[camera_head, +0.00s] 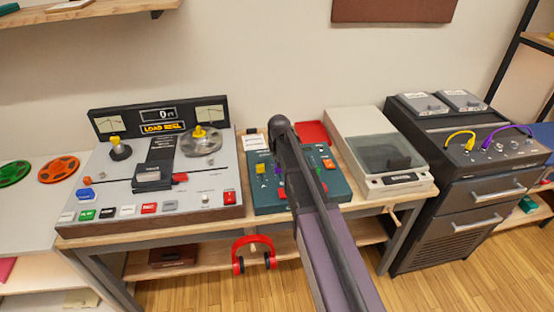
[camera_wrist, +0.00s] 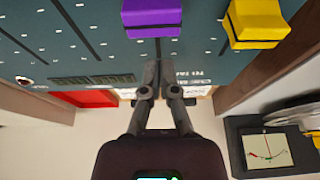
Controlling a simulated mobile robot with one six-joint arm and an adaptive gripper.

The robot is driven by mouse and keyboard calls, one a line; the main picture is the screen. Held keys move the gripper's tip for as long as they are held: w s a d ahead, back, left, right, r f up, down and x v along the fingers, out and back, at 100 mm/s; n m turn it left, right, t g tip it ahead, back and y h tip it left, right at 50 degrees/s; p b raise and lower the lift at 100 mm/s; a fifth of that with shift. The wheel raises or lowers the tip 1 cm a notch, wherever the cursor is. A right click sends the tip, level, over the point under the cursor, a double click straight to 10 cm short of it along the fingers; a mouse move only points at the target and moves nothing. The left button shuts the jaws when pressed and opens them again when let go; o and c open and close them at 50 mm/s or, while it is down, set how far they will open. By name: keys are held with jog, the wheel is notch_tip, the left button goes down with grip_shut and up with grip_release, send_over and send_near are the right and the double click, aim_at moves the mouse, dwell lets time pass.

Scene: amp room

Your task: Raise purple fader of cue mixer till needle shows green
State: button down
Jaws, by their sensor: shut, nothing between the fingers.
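The cue mixer is a teal box (camera_head: 268,207) on the bench, partly covered by my arm in the head view. Its purple fader (camera_wrist: 152,17) is at the top of the wrist view, with the yellow fader (camera_wrist: 256,22) to its right. My gripper (camera_wrist: 160,70) is shut and empty, its fingertips close below the purple fader in that view; I cannot tell whether they touch it. A meter (camera_wrist: 266,150) with red and green marks shows at the lower right of the wrist view. Its needle is too small to read surely. My arm hides my gripper in the head view.
A tape machine (camera_head: 110,185) stands left of the mixer and a lidded turntable (camera_head: 385,150) right. A red tray (camera_head: 313,132) lies behind the mixer. Red headphones (camera_head: 254,252) hang at the bench front. A dark cabinet (camera_head: 460,205) stands further right.

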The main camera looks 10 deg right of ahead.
jog(key=shift+w+r+p, duration=0.3)
jog(key=shift+p, duration=0.15)
jog(key=shift+p+v, duration=0.75)
jog(key=shift+v, duration=0.3)
jog(key=p+v, duration=0.7)
jog(key=shift+s, duration=0.15)
